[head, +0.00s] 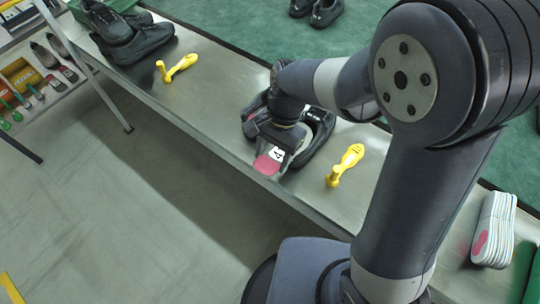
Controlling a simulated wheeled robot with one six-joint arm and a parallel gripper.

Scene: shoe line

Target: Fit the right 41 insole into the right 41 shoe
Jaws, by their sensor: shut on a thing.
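My gripper (277,146) is at the bench's middle, above a pair of black shoes (320,133). It is shut on an insole (268,165), whose pinkish-red end and white patch with a dark number stick out toward the bench's front edge. The number is only partly readable. The rest of the insole is hidden by my gripper and wrist. My arm also hides much of the shoes, so I cannot tell whether the insole touches either shoe. Their size and side marks do not show.
Yellow tools (345,164) lie on the metal bench (225,95) on both sides of the shoes. More black shoes (135,40) stand at the far left. A stack of pale insoles (494,229) is at the right. A rack (40,85) with small items stands at the left.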

